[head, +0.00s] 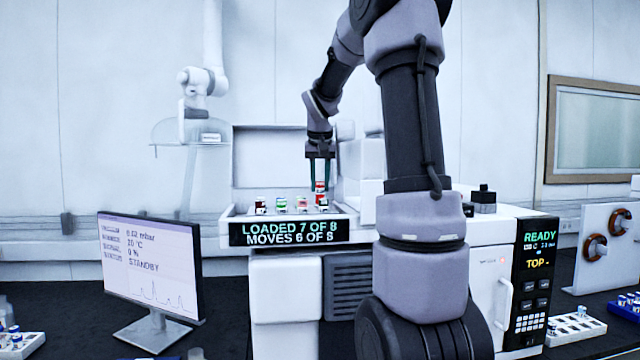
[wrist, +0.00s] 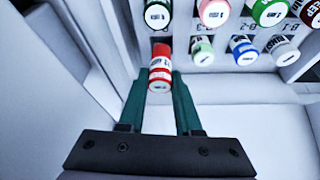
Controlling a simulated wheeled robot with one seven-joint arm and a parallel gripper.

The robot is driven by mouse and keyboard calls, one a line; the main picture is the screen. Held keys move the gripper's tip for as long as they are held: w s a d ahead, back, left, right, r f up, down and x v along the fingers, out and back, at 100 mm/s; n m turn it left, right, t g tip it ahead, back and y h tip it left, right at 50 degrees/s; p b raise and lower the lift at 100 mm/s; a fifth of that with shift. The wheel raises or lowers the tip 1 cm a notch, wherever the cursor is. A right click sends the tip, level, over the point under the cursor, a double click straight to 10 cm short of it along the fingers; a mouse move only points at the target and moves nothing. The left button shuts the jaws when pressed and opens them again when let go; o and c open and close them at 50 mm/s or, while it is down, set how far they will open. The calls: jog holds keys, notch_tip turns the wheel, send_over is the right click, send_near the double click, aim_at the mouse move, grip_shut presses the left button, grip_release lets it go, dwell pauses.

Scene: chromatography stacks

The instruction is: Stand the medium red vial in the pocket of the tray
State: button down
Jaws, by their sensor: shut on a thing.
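In the head view my gripper (head: 320,172) points down over the right end of the white tray (head: 343,209). It is shut on the red vial (head: 320,187), which has a white label. In the wrist view my gripper (wrist: 160,85) has its green fingers on both sides of the red vial (wrist: 160,68), with the capped end towards the camera. A dark spot shows just beyond the vial, in line with the near row; I cannot tell whether it is the pocket. The vial's lower end is hidden, so I cannot tell whether it touches the tray.
Several vials stand in two rows, among them a pink-capped one (wrist: 213,12) and a blue-capped one (wrist: 243,48). A pale wall (wrist: 75,50) rises close on the left. The display (head: 290,231) reads "LOADED 7 OF 8, MOVES 6 OF 8". A monitor (head: 150,265) stands lower left.

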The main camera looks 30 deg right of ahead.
jog(key=shift+f, duration=0.1)
jog(key=shift+f, duration=1.15)
jog(key=shift+f, duration=0.15)
jog(key=shift+f, duration=0.5)
jog(key=shift+c, duration=0.6)
grip_release()
jog(key=shift+r, duration=3.55)
